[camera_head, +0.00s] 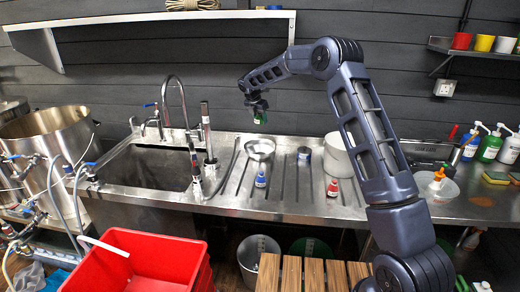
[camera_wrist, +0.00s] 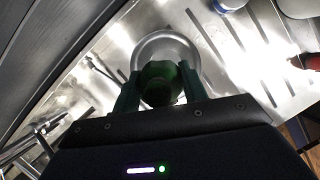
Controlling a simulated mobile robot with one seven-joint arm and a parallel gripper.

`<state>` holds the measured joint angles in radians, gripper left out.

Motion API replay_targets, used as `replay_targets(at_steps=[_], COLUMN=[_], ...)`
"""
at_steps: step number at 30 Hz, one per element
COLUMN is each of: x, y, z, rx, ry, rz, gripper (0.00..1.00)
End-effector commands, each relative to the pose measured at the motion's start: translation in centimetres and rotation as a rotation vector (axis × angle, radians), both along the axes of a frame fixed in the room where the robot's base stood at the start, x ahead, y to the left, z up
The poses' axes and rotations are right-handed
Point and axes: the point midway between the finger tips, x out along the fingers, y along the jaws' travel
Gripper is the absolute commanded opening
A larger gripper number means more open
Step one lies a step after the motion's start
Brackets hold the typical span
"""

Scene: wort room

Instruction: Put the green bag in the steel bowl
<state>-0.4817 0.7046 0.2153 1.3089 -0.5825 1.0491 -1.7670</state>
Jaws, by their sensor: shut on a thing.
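The green bag (camera_head: 259,118) is held in my gripper (camera_head: 257,106), above the draining board. The bag also shows in the wrist view (camera_wrist: 159,82), between the two fingers of my gripper (camera_wrist: 160,88). The fingers are shut on its sides. The steel bowl (camera_head: 260,150) stands on the draining board just right of the sink, below the bag in the head view. In the wrist view the round bowl (camera_wrist: 166,45) lies behind and beneath the bag, which covers part of its inside. A gap shows between bag and bowl in the head view.
The sink (camera_head: 150,168) and tall tap (camera_head: 184,105) are to the left.

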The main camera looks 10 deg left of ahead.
Motion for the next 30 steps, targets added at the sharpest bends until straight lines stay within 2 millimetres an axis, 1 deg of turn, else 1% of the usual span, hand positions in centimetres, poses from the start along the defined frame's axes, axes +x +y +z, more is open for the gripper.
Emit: replay_targets(at_steps=[15, 18, 21, 28, 30], x=[-0.1, 0.0, 0.0, 0.0, 0.0], y=[-0.1, 0.0, -0.1, -0.1, -0.1], z=[-11.0, -12.8, -14.2, -15.4, -16.0], rx=[-0.002, -0.002, -0.002, 0.0, -0.002], ry=[0.002, 0.002, 0.001, 0.0, 0.001], rz=[0.0, 0.0, -0.001, -0.001, -0.001], gripper=[0.2, 0.2, 0.2, 0.2, 0.2])
